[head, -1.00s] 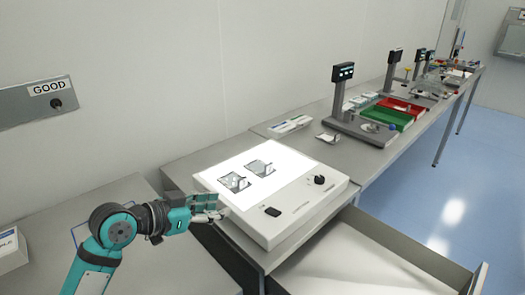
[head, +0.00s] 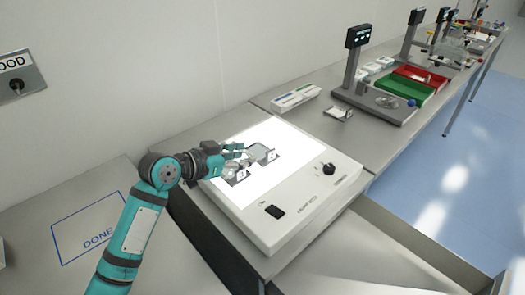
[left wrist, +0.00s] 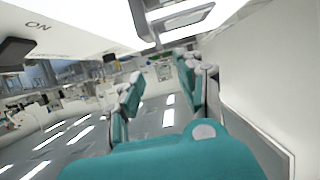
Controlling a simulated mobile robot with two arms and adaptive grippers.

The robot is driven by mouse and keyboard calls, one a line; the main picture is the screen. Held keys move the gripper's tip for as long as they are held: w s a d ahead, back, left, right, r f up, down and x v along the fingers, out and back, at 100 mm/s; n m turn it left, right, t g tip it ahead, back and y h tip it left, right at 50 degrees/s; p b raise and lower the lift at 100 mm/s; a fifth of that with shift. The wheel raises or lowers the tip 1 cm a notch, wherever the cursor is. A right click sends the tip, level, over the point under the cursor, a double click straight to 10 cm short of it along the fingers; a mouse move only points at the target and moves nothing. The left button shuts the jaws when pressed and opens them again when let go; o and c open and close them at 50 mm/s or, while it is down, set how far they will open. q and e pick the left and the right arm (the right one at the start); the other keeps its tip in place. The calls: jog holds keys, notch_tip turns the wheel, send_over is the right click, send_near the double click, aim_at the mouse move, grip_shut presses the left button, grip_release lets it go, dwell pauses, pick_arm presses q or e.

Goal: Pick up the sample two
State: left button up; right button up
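Two small clear samples with grey tags lie on the lit white panel of the light box (head: 310,205). The nearer sample (head: 238,177) is partly covered by my left gripper (head: 241,158); the farther sample (head: 264,153) lies just beyond the fingertips. The tag markings are too small to read surely, so I cannot tell which is sample two. My left gripper is low over the panel, its fingers apart with nothing seen between them. In the left wrist view, a sample's grey frame (left wrist: 182,20) shows beyond the open fingers (left wrist: 160,92). My right gripper is not in view.
A table area marked DONE (head: 97,232) is at the left. A stand with a display (head: 357,38), a green tray (head: 402,88) and a red tray (head: 427,77) stand farther back. An open drawer (head: 370,265) is below the table front.

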aim_at(268, 152)
pick_arm(q)
jog(key=x, duration=0.4)
jog(key=shift+w, duration=0.1)
jog(key=shift+p+x, duration=0.55)
jog(key=shift+x, duration=2.55)
jog(key=shift+f, duration=0.1)
jog(key=shift+a, duration=0.1)
jog(key=shift+c, duration=0.4)
grip_shut()
